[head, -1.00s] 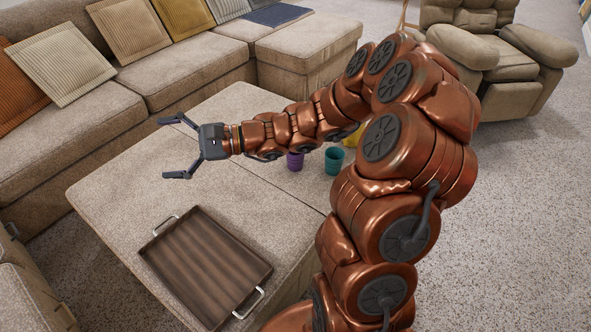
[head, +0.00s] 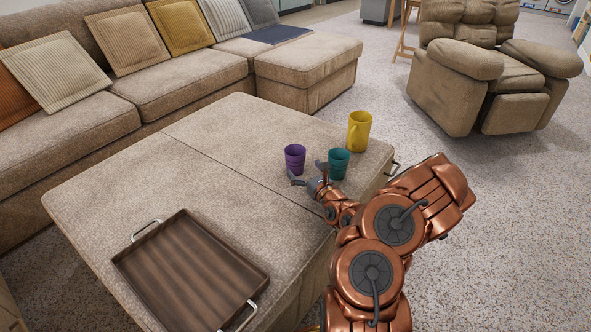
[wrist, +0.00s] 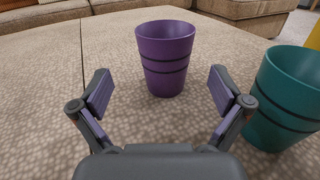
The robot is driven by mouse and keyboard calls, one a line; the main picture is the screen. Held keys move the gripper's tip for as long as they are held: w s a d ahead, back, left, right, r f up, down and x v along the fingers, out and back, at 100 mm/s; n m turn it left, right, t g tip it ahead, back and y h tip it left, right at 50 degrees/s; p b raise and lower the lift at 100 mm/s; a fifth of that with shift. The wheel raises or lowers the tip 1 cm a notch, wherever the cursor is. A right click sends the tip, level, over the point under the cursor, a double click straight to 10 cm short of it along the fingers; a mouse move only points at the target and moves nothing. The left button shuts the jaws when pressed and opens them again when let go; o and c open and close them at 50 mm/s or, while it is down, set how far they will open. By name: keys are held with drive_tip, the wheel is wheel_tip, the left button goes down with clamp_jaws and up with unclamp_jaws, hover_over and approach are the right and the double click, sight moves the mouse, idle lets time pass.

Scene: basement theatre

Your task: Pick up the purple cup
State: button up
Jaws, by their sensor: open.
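The purple cup (head: 295,157) stands upright on the beige ottoman table (head: 215,165) in the head view. In the wrist view the purple cup (wrist: 165,58) is straight ahead, just beyond the fingertips and between their lines. My gripper (head: 307,176) is low over the tabletop on the near side of the cup. In the wrist view my gripper (wrist: 158,85) has its two fingers spread wide with nothing between them. The cup appears apart from both fingers.
A teal cup (head: 339,164) stands close on the right; it also shows beside the right finger in the wrist view (wrist: 287,98). A yellow mug (head: 359,131) stands behind it. A brown tray (head: 190,272) lies at the front left. The table left of the purple cup is clear.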

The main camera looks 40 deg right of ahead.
sight(299, 165)
drive_tip(key=shift+d+f, duration=0.25)
drive_tip(key=shift+f, duration=0.15)
drive_tip(key=shift+w+d, duration=0.1)
drive_tip(key=shift+w, duration=0.2)
drive_tip(key=shift+w+b, duration=0.55)
drive_tip(key=shift+w, duration=0.4)
drive_tip(key=w, duration=0.1)
drive_tip(key=w+b, duration=0.2)
drive_tip(key=shift+w+d+f, duration=0.3)
drive_tip(key=shift+f, duration=0.1)
drive_tip(key=shift+w+d+r+b, duration=0.15)
drive_tip(key=shift+w+b, duration=0.3)
drive_tip(key=shift+w, duration=0.25)
drive_tip(key=c, duration=1.2)
drive_tip(key=shift+r, duration=0.2)
